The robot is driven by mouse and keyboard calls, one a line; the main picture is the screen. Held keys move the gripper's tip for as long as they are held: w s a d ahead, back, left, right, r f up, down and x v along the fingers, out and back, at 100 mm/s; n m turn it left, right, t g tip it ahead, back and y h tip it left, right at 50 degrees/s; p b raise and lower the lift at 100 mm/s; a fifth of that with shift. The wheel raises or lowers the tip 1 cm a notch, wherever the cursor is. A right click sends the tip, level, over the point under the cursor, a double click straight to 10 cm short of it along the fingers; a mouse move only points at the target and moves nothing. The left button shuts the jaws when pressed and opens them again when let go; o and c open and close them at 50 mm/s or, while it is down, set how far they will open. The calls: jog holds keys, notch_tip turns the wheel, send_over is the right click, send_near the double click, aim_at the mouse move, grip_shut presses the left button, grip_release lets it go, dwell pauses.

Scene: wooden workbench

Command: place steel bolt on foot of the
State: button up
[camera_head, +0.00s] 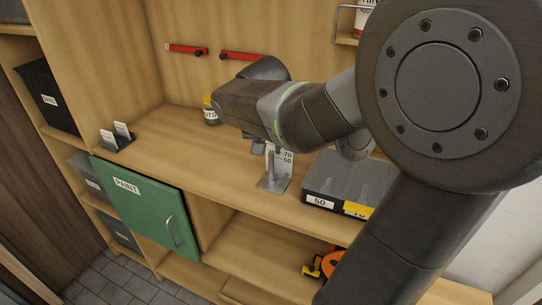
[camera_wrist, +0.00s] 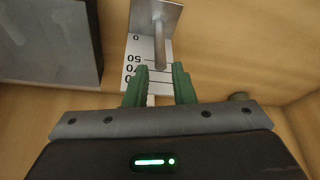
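A grey steel bolt (camera_head: 270,165) stands upright on the flat metal foot (camera_head: 273,185) of a gauge. The gauge has a white upright scale plate (camera_head: 286,165) marked 0, 50 and 70. In the wrist view the bolt (camera_wrist: 160,45) rises from the foot (camera_wrist: 171,14) in front of the scale (camera_wrist: 136,47). My gripper (camera_wrist: 161,70) is open, with its green fingers on either side of the bolt's free end and a gap visible. In the head view my arm hides most of the gripper.
A dark bin (camera_head: 346,177) labelled 50 stands right of the gauge, close to it. A labelled jar (camera_head: 210,113) stands behind my gripper. A card holder (camera_head: 118,138) is at the left. The bench between the holder and gauge is clear. A green PAINT door (camera_head: 150,210) hangs below the front edge.

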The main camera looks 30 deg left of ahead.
jog(key=shift+v, duration=1.55)
